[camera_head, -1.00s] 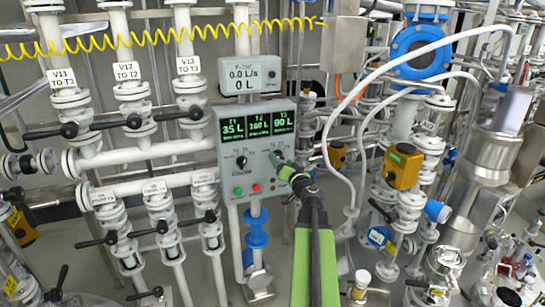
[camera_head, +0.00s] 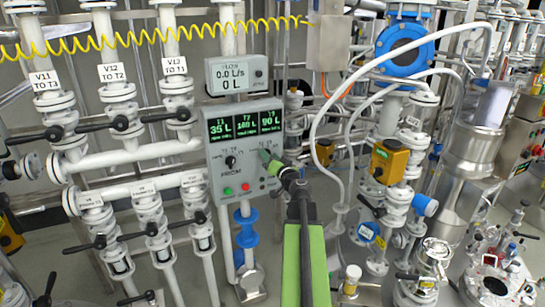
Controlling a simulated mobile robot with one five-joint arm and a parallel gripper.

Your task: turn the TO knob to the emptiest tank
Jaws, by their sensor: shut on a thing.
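A grey control panel (camera_head: 215,180) stands mid-picture. Its three green displays (camera_head: 244,124) read 35 L at left, about 160 or 180 L in the middle (blurred) and 90 L at right, with T1, T2 and T3 faintly above. The left knob (camera_head: 231,161) is dark and uncovered. My gripper (camera_head: 270,160) is at the right knob position on the panel, shut on the TO knob, which it mostly hides. The knob's pointer direction cannot be told. My green arm reaches up from the bottom of the picture.
Below the knobs are a green, a red and another button (camera_head: 244,187). A flow meter box (camera_head: 238,75) above reads 0.0 L/s and 0 L. White pipes with black valve levers (camera_head: 120,123) are close on the left. A white hose (camera_head: 316,130) hangs to the right.

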